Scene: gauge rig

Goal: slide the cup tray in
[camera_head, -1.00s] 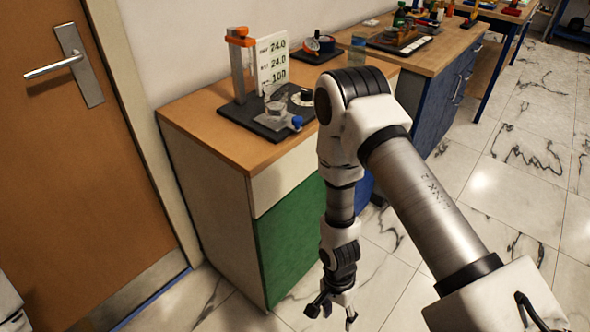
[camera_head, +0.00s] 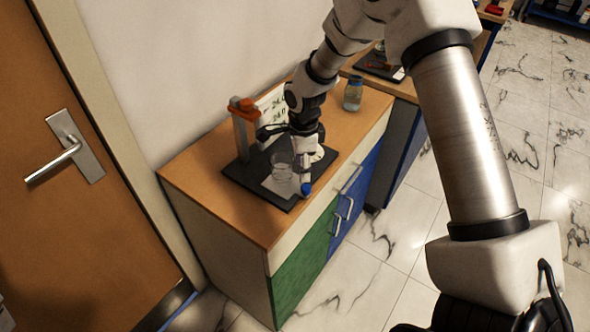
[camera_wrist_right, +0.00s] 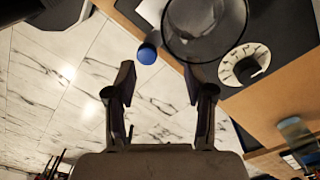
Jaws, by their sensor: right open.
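The cup tray (camera_head: 268,187) is a small pale plate on a dark base (camera_head: 240,178), with a clear glass cup (camera_head: 283,178) upright on it. A blue knob (camera_head: 306,189) sits at the front, close to the cup. In the right wrist view the blue knob (camera_wrist_right: 147,54) and the glass cup (camera_wrist_right: 205,28) lie just beyond the fingertips. My right gripper (camera_wrist_right: 160,82) is open and empty, with the knob apart from both fingers. In the head view my right gripper (camera_head: 300,128) is over the rig, partly hiding it. My left gripper is out of view.
An orange-topped post (camera_head: 243,125) and a white number board (camera_head: 270,105) stand behind the cup. A round dial (camera_wrist_right: 245,65) is right of the cup in the wrist view. A jar (camera_head: 353,93) stands further back on the wooden cabinet top (camera_head: 205,160). The front left top is clear.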

